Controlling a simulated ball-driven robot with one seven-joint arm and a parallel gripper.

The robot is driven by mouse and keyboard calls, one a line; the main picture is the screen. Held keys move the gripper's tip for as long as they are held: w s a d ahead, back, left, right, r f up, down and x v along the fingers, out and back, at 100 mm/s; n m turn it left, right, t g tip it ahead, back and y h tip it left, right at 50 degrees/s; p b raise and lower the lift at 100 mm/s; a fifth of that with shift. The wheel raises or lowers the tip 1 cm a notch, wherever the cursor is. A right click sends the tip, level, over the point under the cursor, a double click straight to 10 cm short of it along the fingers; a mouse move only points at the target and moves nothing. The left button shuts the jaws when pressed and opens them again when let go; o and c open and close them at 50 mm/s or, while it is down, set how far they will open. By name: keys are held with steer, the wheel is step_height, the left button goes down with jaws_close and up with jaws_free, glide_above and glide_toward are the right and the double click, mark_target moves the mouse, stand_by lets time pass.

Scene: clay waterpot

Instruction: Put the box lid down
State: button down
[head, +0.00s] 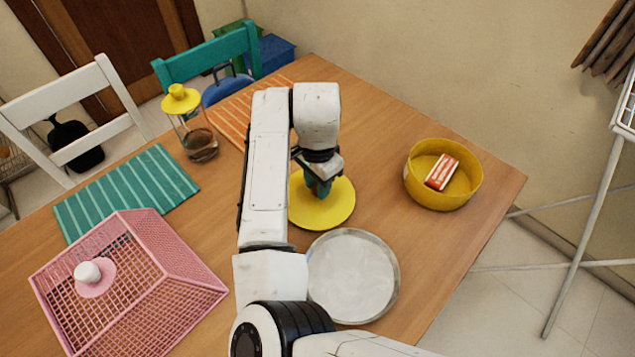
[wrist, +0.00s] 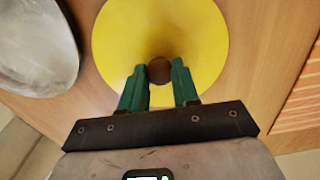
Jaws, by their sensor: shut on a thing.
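The yellow round box lid (head: 335,207) is at the middle of the wooden table, under my gripper (head: 318,190). In the wrist view the lid (wrist: 205,35) shows as a yellow disc with a dark brown knob (wrist: 159,71) at its centre. My gripper's green fingers (wrist: 160,82) are shut on the knob, one on each side. I cannot tell whether the lid touches the table. The open yellow box (head: 443,200) stands to the right, with a red and white packet (head: 442,172) inside it.
A round metal tray (head: 352,277) lies close in front of the lid. A pink mesh cover (head: 150,275), a green striped mat (head: 125,190) and a yellow-topped glass bottle (head: 190,125) are to the left. An orange striped mat (head: 235,112) lies behind. Bare table shows between lid and box.

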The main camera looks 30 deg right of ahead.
steer(key=shift+f, duration=0.2)
steer(key=c, duration=0.8)
jaws_free()
steer(key=shift+f, duration=0.1)
step_height(320, 180, up, 12)
steer(key=shift+r+p, duration=0.15)
steer(key=shift+p, duration=0.25)
